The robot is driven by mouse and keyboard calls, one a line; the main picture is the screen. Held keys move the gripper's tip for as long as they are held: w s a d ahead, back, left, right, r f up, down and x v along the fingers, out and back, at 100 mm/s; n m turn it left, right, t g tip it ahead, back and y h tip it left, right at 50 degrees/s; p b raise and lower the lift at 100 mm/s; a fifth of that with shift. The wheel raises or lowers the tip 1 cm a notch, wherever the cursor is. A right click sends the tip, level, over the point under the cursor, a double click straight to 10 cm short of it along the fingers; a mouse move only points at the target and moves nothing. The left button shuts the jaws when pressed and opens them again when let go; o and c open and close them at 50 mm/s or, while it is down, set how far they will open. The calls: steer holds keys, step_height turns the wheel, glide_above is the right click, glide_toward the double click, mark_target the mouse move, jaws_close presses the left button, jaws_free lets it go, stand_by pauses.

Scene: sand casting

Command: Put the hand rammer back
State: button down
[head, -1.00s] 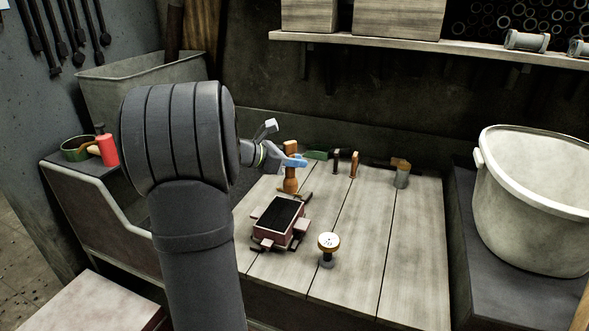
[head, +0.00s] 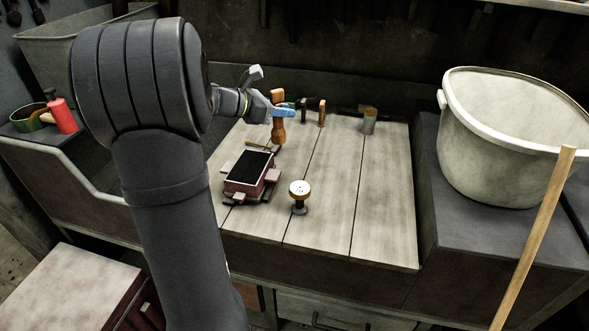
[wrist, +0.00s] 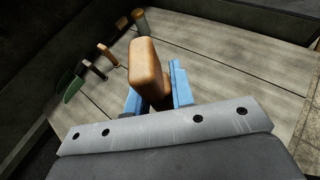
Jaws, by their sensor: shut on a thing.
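The wooden hand rammer (head: 278,130) is orange-brown and upright over the back left part of the wooden bench top (head: 385,200). My gripper (head: 284,110) has blue fingers, shut around the rammer. In the wrist view the rammer's broad wooden top (wrist: 146,62) stands up between the blue fingers (wrist: 158,92). I cannot tell whether its lower end touches the bench. The moulding flask (head: 248,174), a reddish box with dark fill, sits in front of it.
A round white-topped tool (head: 300,190) stands right of the flask. Small handled tools (head: 322,112) and a cylindrical pot (head: 370,121) line the back of the bench. A big pale bucket (head: 500,165) and a wooden pole (head: 535,235) are at right. The bench's front right is clear.

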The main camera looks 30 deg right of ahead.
steer(key=s+d+f+m+g+y, duration=0.1)
steer(key=s+d+f+m+g, duration=0.1)
steer(key=s+d, duration=0.5)
steer(key=s+d+f+m+g, duration=0.1)
steer(key=s+d+m+g, duration=0.2)
steer(key=s, duration=0.5)
steer(key=shift+n, duration=0.5)
steer(key=shift+w+a+f, duration=0.25)
steer(key=shift+w+f, duration=1.5)
steer(key=shift+f, duration=0.1)
steer(key=shift+w+a+f, duration=0.3)
steer(key=shift+w+f, duration=1.5)
steer(key=shift+f, duration=0.1)
steer(key=shift+w+a+f, duration=0.25)
steer(key=shift+w+f, duration=1.5)
steer(key=shift+f, duration=0.1)
steer(key=shift+f, duration=0.15)
steer(key=c, duration=1.3)
jaws_free()
steer(key=shift+o, duration=0.2)
